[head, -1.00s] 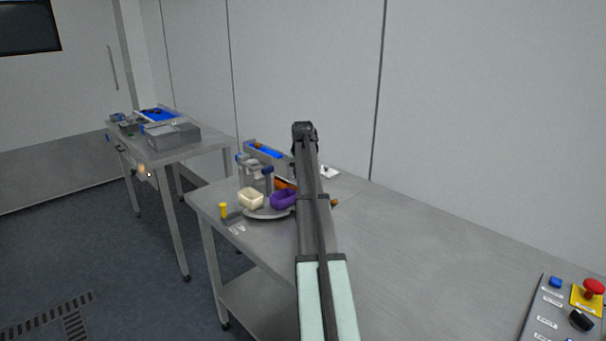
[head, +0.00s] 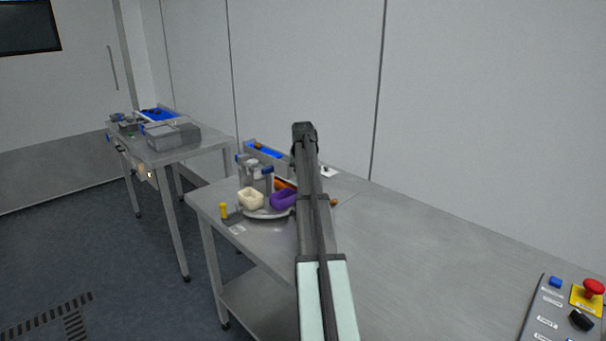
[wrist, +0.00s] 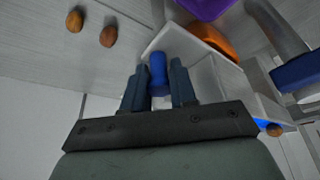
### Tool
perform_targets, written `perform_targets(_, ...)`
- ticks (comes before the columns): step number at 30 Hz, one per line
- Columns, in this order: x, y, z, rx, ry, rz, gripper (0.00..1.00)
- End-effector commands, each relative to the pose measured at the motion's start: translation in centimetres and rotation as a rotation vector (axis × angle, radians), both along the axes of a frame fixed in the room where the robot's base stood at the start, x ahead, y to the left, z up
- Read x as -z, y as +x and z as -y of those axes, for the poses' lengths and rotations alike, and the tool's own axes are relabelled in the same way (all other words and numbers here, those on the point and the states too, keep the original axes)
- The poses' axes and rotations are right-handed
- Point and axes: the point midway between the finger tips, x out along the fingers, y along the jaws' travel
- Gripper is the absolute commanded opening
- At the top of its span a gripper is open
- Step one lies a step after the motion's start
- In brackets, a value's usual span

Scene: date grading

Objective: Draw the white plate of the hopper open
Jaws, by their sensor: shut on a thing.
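In the wrist view, my gripper (wrist: 155,88) has its two dark fingers closed around a blue knob (wrist: 158,68). The knob stands at the edge of a pale white piece (wrist: 178,42), which looks like the white plate of the hopper; how far it is drawn cannot be told. In the head view, my own arm hides the gripper, the knob and most of the hopper. A small white piece with a dark spot (head: 329,172) shows just right of the arm.
A cream cup (head: 250,199) and a purple cup (head: 283,200) stand on a round grey plate (head: 262,213), with an orange one behind. Two brown dates (wrist: 75,21) lie on the table in the wrist view. A control panel (head: 545,320) sits front right. The table's middle right is clear.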

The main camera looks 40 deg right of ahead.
Motion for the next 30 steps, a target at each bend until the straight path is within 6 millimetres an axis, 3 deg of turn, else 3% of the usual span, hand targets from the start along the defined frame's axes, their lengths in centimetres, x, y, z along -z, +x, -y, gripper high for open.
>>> perform_targets(8, 0.0, -0.7, -0.1, 0.001, 0.001, 0.0, 0.0)
perform_targets(20, -0.1, -8.6, -0.2, 0.002, 0.0, 0.001, 0.0)
perform_targets(29, -0.1, -9.1, 0.0, 0.002, 0.0, -0.004, 0.0)
perform_targets(30, -0.1, -9.1, 0.0, 0.002, 0.0, -0.004, 0.28)
